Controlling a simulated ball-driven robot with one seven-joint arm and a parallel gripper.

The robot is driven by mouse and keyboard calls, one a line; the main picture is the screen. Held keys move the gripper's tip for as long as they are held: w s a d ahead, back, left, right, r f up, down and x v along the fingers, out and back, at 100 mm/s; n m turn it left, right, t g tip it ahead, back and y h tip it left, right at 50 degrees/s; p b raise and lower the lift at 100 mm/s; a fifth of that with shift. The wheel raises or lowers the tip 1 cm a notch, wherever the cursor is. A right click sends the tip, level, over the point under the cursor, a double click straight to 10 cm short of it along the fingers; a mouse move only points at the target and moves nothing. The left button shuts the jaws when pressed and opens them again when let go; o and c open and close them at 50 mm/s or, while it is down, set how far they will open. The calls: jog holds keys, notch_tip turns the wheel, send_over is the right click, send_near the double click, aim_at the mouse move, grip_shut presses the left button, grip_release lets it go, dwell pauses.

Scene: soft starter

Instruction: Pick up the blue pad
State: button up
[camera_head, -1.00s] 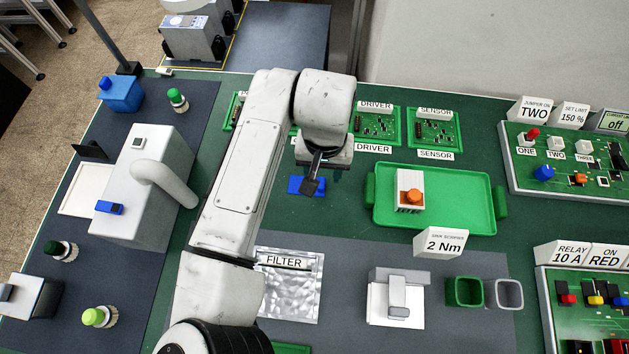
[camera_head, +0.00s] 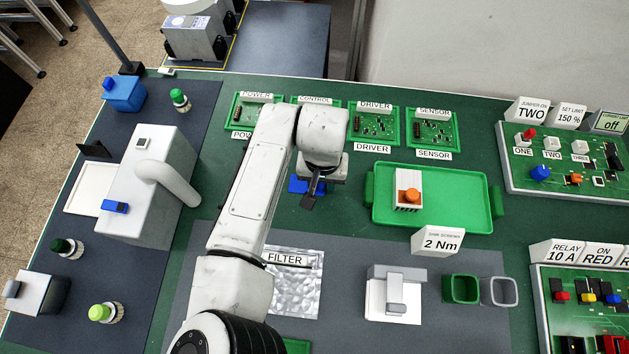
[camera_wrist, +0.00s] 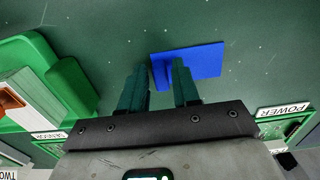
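The blue pad (camera_head: 295,186) lies flat on the green bench top, below the POWER and CONTROL boards, partly hidden by my gripper in the head view. My gripper (camera_head: 309,196) points down at the pad's right part. I cannot tell the height of the fingertips above the pad.
A green tray (camera_head: 460,221) with a white and orange part (camera_head: 407,198) stands to the right of my gripper. Green circuit boards (camera_head: 376,125) line the back. A silver FILTER bag (camera_head: 295,290) lies in front on a grey mat. Bare green bench surrounds the pad.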

grip_shut()
jog(key=shift+r, duration=0.15)
jog(key=shift+r, duration=0.55)
jog(key=s+d+r+b, duration=0.1)
jog(key=s+r+b, duration=0.2)
jog(key=s+r, duration=0.8)
jog(key=s, duration=0.3)
jog(key=shift+d+r+b, duration=0.2)
jog(key=shift+r+b, duration=0.1)
